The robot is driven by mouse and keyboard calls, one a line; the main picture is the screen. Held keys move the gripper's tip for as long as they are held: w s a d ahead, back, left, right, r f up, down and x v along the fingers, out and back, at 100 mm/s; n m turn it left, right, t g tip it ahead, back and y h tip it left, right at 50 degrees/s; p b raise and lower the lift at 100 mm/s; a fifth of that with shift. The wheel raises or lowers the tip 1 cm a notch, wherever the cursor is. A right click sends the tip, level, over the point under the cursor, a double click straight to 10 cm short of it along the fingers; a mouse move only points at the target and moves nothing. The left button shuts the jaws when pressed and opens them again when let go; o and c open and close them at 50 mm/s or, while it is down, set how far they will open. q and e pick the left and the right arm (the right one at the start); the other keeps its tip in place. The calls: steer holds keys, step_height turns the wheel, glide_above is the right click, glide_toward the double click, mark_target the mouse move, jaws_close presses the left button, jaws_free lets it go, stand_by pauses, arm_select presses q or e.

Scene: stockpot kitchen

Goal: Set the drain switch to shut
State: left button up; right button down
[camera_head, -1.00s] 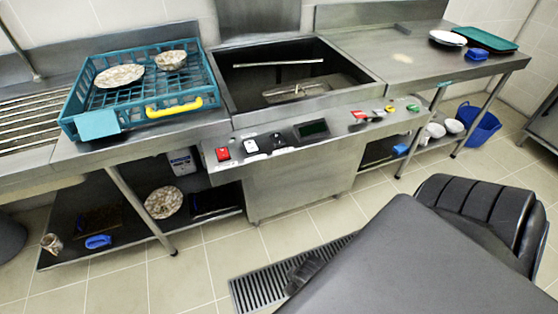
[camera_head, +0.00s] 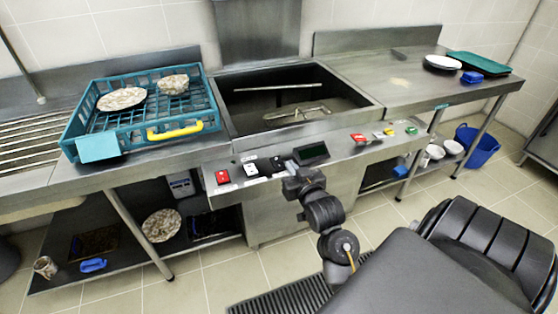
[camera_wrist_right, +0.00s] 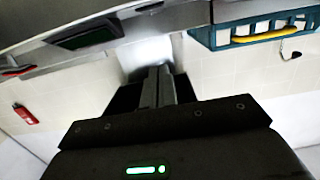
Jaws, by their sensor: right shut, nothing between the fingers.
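The control panel (camera_head: 340,155) runs along the front of the sink unit. Its left part carries a red switch (camera_head: 222,176), a black-and-white switch (camera_head: 251,169) and a dark switch (camera_head: 277,164) beside a dark display (camera_head: 311,153). I cannot read which one is the drain switch. My right gripper (camera_head: 289,171) is shut and empty, just in front of the panel by the dark switch and below the display. I cannot tell whether it touches the panel. Its shut fingers also show in the right wrist view (camera_wrist_right: 157,85). My left gripper is not in view.
A teal dish rack (camera_head: 118,143) with dishes stands left of the open sink basin (camera_head: 255,118). Red, yellow and green controls (camera_head: 412,131) sit on the panel's right part. Plates (camera_head: 442,62) and a blue block (camera_head: 472,77) are on the right counter.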

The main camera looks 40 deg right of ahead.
glide_above(279, 164)
steer(key=s, duration=0.1)
steer(key=shift+s+a+f+p, duration=0.1)
steer(key=shift+a+f+p, duration=0.2)
steer(key=shift+f, duration=0.3)
steer(key=shift+w+d+f, duration=0.15)
steer(key=shift+w+f, duration=0.1)
steer(key=shift+f, duration=0.3)
steer(key=shift+w+d+f, duration=0.1)
steer(key=shift+w+f, duration=0.1)
steer(key=shift+f, duration=0.35)
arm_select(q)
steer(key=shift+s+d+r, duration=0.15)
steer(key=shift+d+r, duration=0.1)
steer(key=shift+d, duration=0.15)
arm_select(e)
steer(key=shift+w+f, duration=0.1)
steer(key=shift+f, duration=0.9)
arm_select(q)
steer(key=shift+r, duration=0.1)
arm_select(e)
steer(key=shift+r, duration=0.1)
